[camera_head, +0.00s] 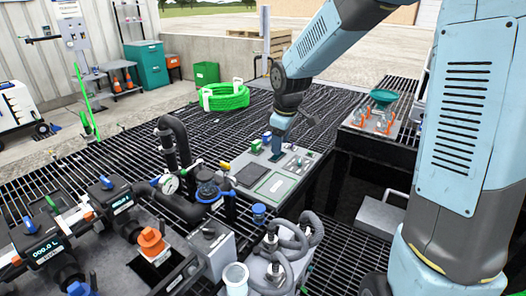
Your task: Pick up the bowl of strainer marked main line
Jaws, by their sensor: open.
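My gripper (277,153) points down over the grey panel (297,187) in the middle of the view. It is open, but its fingers are small and partly hidden, and I see nothing clearly held between them. A dark round fitting with a blue ring (207,190) stands in the black pipework left of the panel, apart from my gripper. It may be a strainer, but I cannot tell. A white cup-like vessel (235,276) stands at the front edge. No main line marking is readable, so I cannot tell which thing is the strainer bowl.
Black pipes (176,140) and a gauge (169,184) rise left of the panel. Several valves with an orange knob (151,240) fill the front left. Grey hoses (290,243) stand at the front. A green hose coil (224,96) lies behind on open grating.

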